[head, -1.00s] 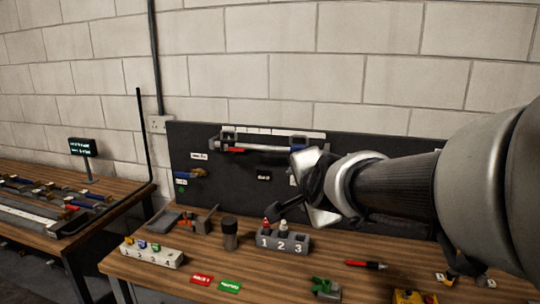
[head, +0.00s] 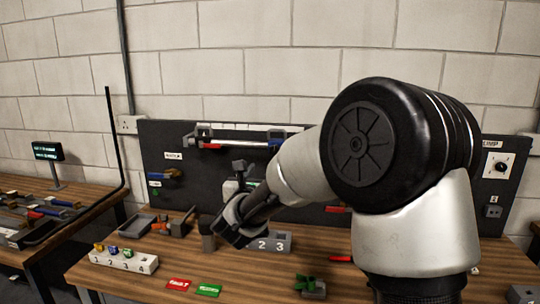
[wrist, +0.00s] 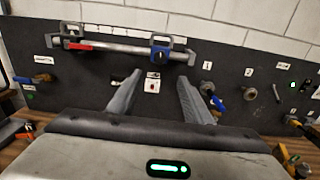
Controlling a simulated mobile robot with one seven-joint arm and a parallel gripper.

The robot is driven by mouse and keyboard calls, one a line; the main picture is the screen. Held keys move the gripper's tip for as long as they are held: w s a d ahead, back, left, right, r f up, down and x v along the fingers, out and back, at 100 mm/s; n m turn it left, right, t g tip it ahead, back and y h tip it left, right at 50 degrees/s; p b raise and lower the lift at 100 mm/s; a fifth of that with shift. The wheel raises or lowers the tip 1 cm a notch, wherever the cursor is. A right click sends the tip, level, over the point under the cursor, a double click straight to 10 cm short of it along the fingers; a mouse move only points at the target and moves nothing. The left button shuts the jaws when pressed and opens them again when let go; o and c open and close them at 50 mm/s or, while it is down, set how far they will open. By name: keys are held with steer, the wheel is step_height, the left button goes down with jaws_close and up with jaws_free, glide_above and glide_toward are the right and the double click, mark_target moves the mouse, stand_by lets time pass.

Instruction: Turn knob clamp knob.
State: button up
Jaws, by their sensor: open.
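A black dial knob (head: 501,167) on a white plate is at the far right of the dark back panel in the head view. The label above it is partly hidden by my arm, and only its end reads clearly, so I cannot confirm it says clamp. My gripper (wrist: 160,77) is open in the wrist view, with two grey fingers spread apart and nothing between them. It faces the dark panel (wrist: 225,60), below a bar with a blue slider (wrist: 159,55). In the head view my arm covers the panel's right half, and the gripper is well left of the knob.
The bench holds a numbered grey block (head: 283,241), a white numbered block (head: 122,260), red (head: 178,284) and green (head: 209,290) tags and a green part (head: 310,287). Other fittings, including a blue-handled one (wrist: 220,104), project from the panel. A second bench stands at left.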

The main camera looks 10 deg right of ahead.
mark_target(274, 151)
steer(key=p+x, duration=0.3)
steer(key=x, duration=1.3)
steer(key=shift+w+d, duration=0.1)
steer(key=shift+w, duration=0.25)
steer(key=shift+c, duration=0.3)
steer(key=c, duration=1)
